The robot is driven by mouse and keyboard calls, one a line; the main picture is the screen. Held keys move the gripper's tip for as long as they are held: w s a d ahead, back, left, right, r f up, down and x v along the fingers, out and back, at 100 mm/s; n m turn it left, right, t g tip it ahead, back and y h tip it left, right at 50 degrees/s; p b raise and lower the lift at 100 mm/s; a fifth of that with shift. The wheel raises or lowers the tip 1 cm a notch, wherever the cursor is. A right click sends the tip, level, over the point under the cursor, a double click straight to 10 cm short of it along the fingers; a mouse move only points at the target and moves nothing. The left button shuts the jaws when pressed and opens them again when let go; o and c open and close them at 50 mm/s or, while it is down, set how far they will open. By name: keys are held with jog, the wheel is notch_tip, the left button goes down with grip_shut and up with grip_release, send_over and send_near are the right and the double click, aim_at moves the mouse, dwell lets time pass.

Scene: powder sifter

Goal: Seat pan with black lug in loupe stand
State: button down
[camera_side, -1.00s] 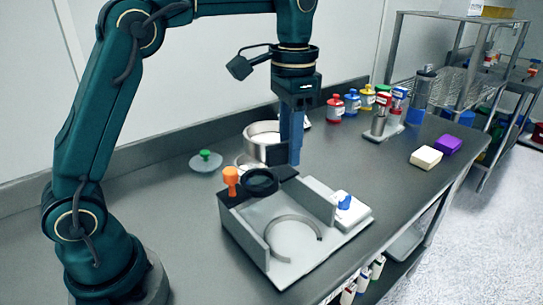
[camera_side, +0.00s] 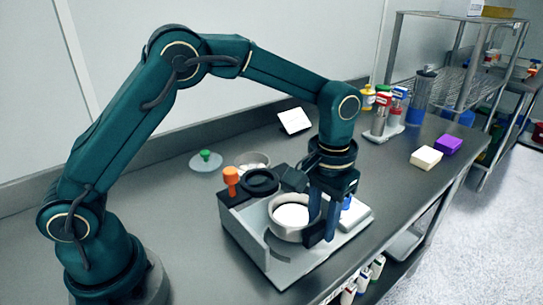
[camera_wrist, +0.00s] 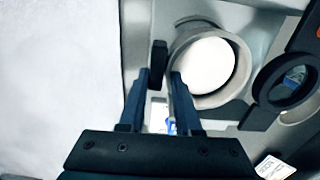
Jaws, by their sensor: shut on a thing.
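The pan (camera_side: 291,232) is a round grey metal dish with a white inside, and it also shows in the wrist view (camera_wrist: 241,70). Its black lug (camera_wrist: 158,62) is at its left in the wrist view, between my fingertips. My gripper (camera_side: 320,238) is shut on the lug, at the pan's right side in the side view. The loupe stand (camera_side: 297,270) is a grey tray with walls, an orange knob (camera_side: 231,181) and a black loupe ring (camera_side: 262,180). The pan is over the stand's floor, beside the loupe ring. I cannot tell whether it touches the floor.
A white block with a blue part (camera_side: 356,213) is right behind my gripper. A green-knobbed lid (camera_side: 206,161), a small ring (camera_side: 253,160) and a white card (camera_side: 295,121) lie behind the stand.

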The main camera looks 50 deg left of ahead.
jog(key=shift+f, duration=0.3)
jog(key=shift+s+f, duration=0.1)
jog(key=shift+f, duration=1.2)
jog(key=shift+f, duration=0.15)
jog(key=shift+f, duration=0.25)
jog(key=c, duration=0.5)
grip_release()
jog(key=shift+r, duration=2.6)
